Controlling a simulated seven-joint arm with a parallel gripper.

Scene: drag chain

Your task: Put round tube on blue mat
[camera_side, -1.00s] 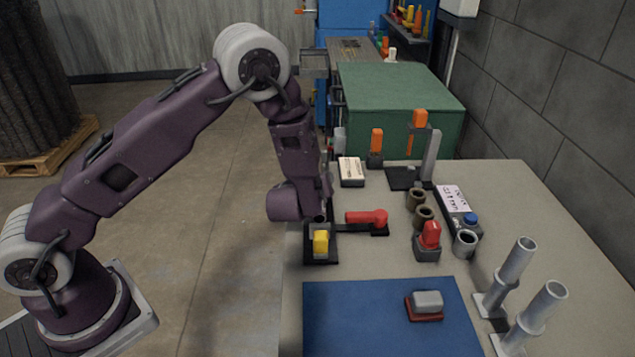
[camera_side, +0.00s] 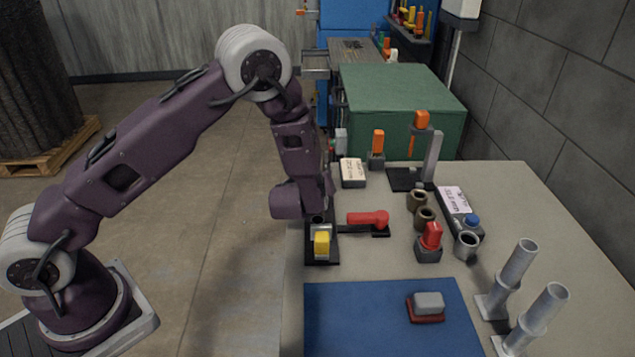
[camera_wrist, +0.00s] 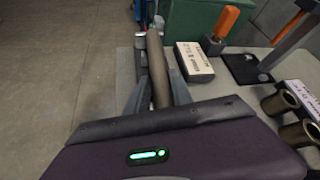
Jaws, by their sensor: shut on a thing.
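In the wrist view, a brown-grey round tube (camera_wrist: 158,70) lies between the two fingers of my gripper (camera_wrist: 155,88). The gripper is shut on the tube, whose long end points away from my wrist. In the side view, my wrist hangs over the left edge of the table, and the fingers and tube are mostly hidden behind it. The blue mat (camera_side: 350,315) lies flat at the near side of the table, in front of my gripper and apart from it.
A grey block on a red base (camera_side: 426,306) sits on the mat's right part; its left part is bare. A yellow-capped piece (camera_side: 321,243) and red-handled lever (camera_side: 368,218) stand near my wrist. Two tall grey pipes (camera_side: 513,265) (camera_side: 541,310) stand right of the mat.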

